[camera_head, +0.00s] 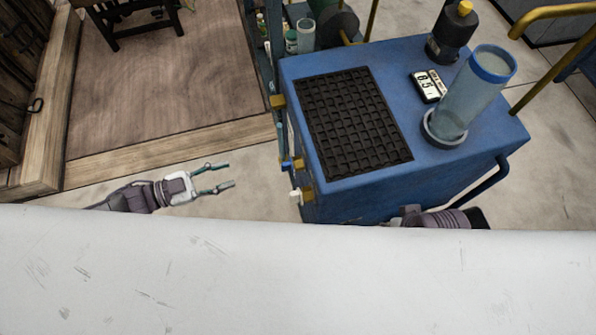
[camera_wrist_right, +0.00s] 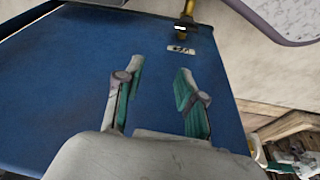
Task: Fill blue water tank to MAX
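The blue tank (camera_head: 455,165) is a box-shaped unit with a black grate (camera_head: 352,120) on top. A clear cylinder with a blue rim (camera_head: 470,95) stands tilted in the picture in a dark ring on its right part. Brass fittings, one with a white handle (camera_head: 297,197) and one with a blue handle (camera_head: 290,164), sit on its left side. My left gripper (camera_head: 225,174) is open and empty, left of the tank and apart from it. My right gripper (camera_wrist_right: 152,80) is open and empty in front of a blue face (camera_wrist_right: 70,75). No water level or MAX mark is readable.
Yellow rails (camera_head: 560,60) stand at right. A brass fitting (camera_wrist_right: 187,15) and small label (camera_wrist_right: 181,49) show in the wrist view. Floor (camera_head: 250,200) is clear near my left gripper.

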